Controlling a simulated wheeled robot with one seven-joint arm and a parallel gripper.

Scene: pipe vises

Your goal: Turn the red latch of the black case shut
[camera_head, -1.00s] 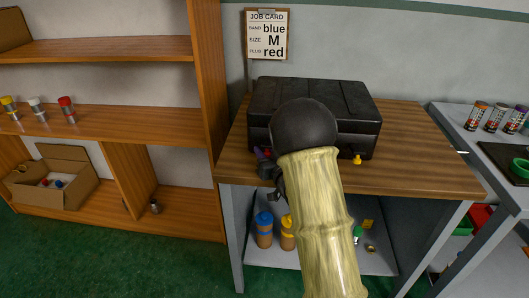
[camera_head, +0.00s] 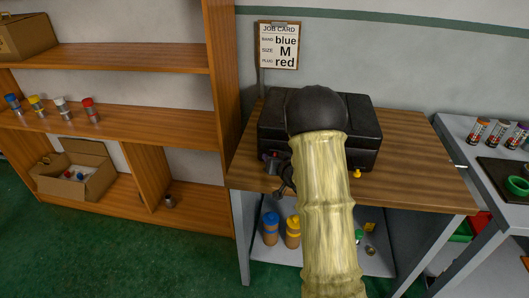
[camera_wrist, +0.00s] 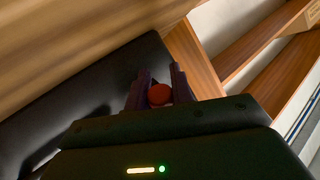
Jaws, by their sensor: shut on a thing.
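The black case (camera_head: 360,130) stands on the wooden bench top with its lid down, partly behind my arm. Its red latch (camera_wrist: 159,95) shows as a round red knob between the two fingers of my gripper (camera_wrist: 160,80) in the wrist view. The fingers are shut on it. In the head view my gripper (camera_head: 269,157) is at the front left of the case, and my arm and its small size leave the latch's angle unclear. The case's dark side also shows in the wrist view (camera_wrist: 95,90).
A yellow latch (camera_head: 357,173) sits at the case's front right. A job card (camera_head: 278,45) hangs on the wall behind. Wooden shelves (camera_head: 110,55) stand left. The bench top (camera_head: 415,185) is clear to the right.

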